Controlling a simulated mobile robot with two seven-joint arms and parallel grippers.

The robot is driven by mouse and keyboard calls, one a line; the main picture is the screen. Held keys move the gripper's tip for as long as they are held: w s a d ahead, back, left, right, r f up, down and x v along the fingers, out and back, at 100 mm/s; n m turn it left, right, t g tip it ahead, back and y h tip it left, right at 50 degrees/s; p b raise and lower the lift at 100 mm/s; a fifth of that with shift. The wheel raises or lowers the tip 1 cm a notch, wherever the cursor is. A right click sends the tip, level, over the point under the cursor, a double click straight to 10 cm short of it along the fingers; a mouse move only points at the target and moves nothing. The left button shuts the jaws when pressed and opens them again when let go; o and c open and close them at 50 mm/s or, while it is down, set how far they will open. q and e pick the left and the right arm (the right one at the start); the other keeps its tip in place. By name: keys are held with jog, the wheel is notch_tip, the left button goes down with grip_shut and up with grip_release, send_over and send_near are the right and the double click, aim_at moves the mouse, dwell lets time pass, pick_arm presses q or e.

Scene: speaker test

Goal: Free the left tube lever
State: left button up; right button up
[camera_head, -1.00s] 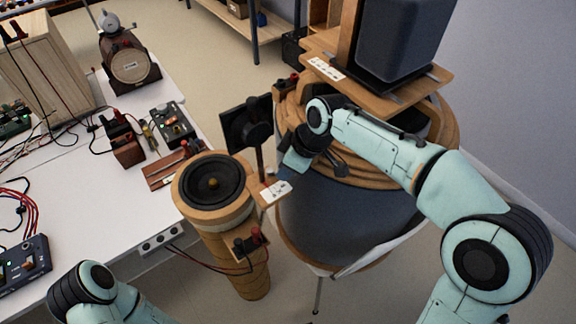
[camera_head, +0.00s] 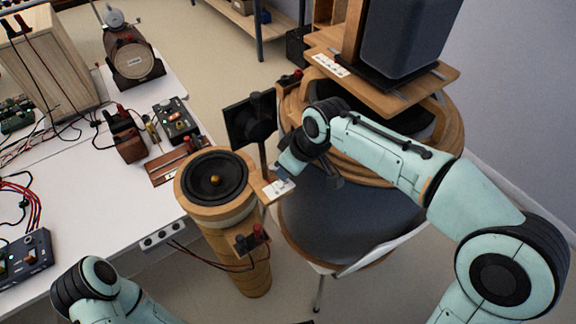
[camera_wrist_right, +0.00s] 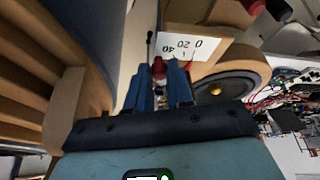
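The wooden tube (camera_head: 240,270) stands upright with a black speaker cone (camera_head: 215,178) on top. A wooden arm beside its rim bears a white scale card (camera_head: 277,189), which also shows in the right wrist view (camera_wrist_right: 185,44). A red knob (camera_wrist_right: 158,67), perhaps the lever's, is just beyond the blue fingertips. My right gripper (camera_wrist_right: 160,75) has its fingers apart with a narrow gap; I see nothing clearly clamped. In the head view my right gripper (camera_head: 284,175) is beside the card, its tips partly hidden. My left gripper is out of view; only its arm shows bottom left.
A black panel on a post (camera_head: 250,122) stands close behind the tube. A large dark speaker (camera_head: 411,40) on a wooden board (camera_head: 440,78) is at the upper right. The white table (camera_head: 100,215) on the left holds instruments and wires.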

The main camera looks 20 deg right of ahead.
dwell(0.3)
jog(key=p+v, duration=0.1)
jog(key=v, duration=1.2)
jog(key=shift+s+r+p, duration=0.1)
jog(key=shift+p, duration=0.25)
